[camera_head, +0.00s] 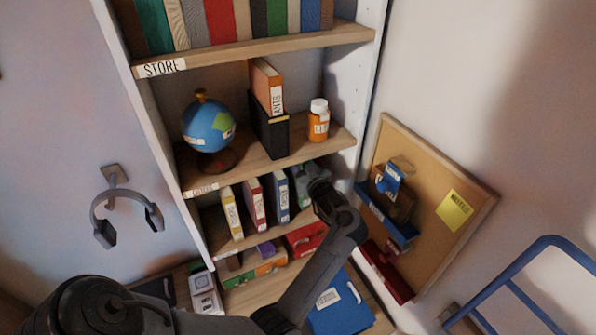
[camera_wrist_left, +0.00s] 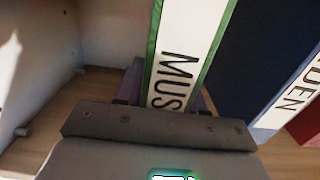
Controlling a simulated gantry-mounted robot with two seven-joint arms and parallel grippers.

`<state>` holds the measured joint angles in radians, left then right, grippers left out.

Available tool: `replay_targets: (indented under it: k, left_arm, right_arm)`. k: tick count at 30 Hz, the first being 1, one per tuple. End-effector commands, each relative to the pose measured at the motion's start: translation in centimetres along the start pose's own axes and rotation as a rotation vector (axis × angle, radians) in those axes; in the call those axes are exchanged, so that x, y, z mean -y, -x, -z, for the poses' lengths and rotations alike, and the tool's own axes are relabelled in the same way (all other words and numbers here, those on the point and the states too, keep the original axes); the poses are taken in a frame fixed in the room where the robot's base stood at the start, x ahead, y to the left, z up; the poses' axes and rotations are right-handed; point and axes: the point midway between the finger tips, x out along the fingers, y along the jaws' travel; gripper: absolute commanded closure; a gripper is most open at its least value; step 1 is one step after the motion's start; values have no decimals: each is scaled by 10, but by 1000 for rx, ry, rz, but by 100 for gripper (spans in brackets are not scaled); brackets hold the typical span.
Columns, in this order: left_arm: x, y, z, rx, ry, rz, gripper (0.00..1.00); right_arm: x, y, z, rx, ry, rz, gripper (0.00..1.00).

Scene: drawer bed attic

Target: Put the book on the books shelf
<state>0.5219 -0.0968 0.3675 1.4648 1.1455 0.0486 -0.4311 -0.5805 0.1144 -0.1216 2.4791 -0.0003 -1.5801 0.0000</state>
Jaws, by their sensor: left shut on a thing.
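A book with a green cover and a white spine reading "MUS" (camera_wrist_left: 185,50) stands upright in the left wrist view. In the head view it is largely hidden, with a grey-green part (camera_head: 299,184) showing beside my gripper. My left gripper (camera_head: 318,186) is shut on this book, at the right end of a row of books on the lower shelf (camera_head: 238,249). The row holds a yellow book (camera_head: 231,213), a red book (camera_head: 255,203) and a dark blue book (camera_head: 279,197). The blue book stands just right of the held book in the wrist view (camera_wrist_left: 260,50). My right gripper is not in view.
Above are a globe (camera_head: 208,127), a black holder (camera_head: 269,128) with an orange book, and a pill bottle (camera_head: 319,121). A corkboard (camera_head: 425,200) leans at the right. Headphones (camera_head: 120,210) hang at the left. A blue rail (camera_head: 530,260) is at lower right.

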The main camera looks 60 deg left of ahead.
Motion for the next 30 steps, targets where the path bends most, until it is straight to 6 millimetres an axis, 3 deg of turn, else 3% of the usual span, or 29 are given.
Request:
replay_targets:
  k: [13,27,28,30]
  left_arm:
    - [4,-6,-33,-3,2,7,100]
    - [5,-6,-37,-3,2,8,100]
    - [5,-6,-39,0,0,8,60]
    - [5,-6,-38,0,0,8,49]
  right_arm:
    - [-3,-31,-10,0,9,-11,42]
    - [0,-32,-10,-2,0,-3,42]
    - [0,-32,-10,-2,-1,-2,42]
    - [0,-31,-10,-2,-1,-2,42]
